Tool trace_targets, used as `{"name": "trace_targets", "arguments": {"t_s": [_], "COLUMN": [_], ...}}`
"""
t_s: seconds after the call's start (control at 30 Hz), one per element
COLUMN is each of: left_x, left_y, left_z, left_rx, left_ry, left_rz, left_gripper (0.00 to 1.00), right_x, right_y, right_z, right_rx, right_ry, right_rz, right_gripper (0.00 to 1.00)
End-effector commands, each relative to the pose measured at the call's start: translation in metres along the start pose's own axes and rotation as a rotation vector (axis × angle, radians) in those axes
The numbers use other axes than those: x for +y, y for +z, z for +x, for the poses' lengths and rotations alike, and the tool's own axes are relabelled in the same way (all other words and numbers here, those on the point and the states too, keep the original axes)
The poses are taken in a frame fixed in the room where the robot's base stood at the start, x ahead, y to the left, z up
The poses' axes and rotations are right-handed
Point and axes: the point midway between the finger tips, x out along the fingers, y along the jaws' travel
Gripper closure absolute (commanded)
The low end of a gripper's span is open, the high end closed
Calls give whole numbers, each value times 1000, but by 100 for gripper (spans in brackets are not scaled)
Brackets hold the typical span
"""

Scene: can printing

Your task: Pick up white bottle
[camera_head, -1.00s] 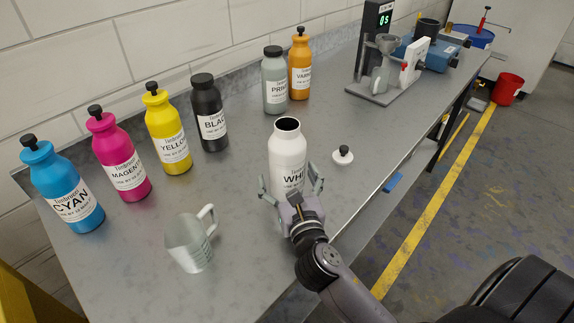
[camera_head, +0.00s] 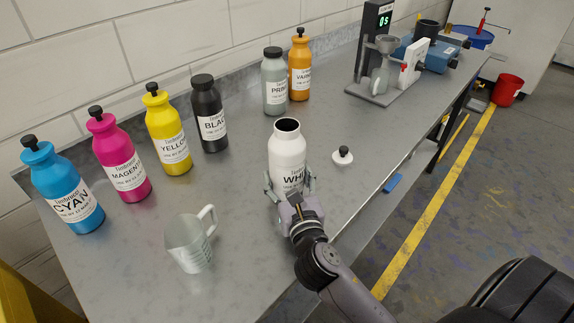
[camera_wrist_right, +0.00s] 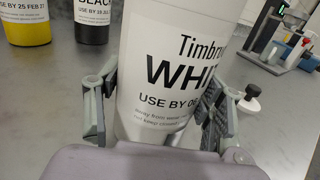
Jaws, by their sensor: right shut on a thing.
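The white bottle (camera_head: 287,152) stands upright and uncapped on the metal table, its dark mouth open at the top. My right gripper (camera_head: 289,184) is shut on its lower part, one finger on each side. In the right wrist view the white bottle (camera_wrist_right: 180,60) fills the middle, its label facing the camera, with the fingers of my right gripper (camera_wrist_right: 158,110) against both sides. A white cap with a black knob (camera_head: 342,156) lies on the table to the right of the bottle. My left gripper is not in view.
A clear measuring jug (camera_head: 190,243) stands front left. Cyan (camera_head: 62,185), magenta (camera_head: 119,158), yellow (camera_head: 167,130), black (camera_head: 209,112), grey (camera_head: 274,80) and orange (camera_head: 300,65) bottles line the back. The table's front edge runs beside my arm.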

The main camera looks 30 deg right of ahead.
Motion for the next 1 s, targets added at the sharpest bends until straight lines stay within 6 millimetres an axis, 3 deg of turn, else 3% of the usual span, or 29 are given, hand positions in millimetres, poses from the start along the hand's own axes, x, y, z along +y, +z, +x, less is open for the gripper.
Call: {"name": "trace_targets", "arguments": {"t_s": [0.53, 1.0], "left_x": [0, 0], "left_y": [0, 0], "left_z": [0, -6], "left_rx": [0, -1], "left_ry": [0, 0], "left_rz": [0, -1], "left_gripper": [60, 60], "right_x": [0, 0], "right_y": [0, 16], "right_z": [0, 0], "right_rx": [0, -10], "right_ry": [0, 1], "right_rz": [1, 1], "right_gripper": [98, 99]}}
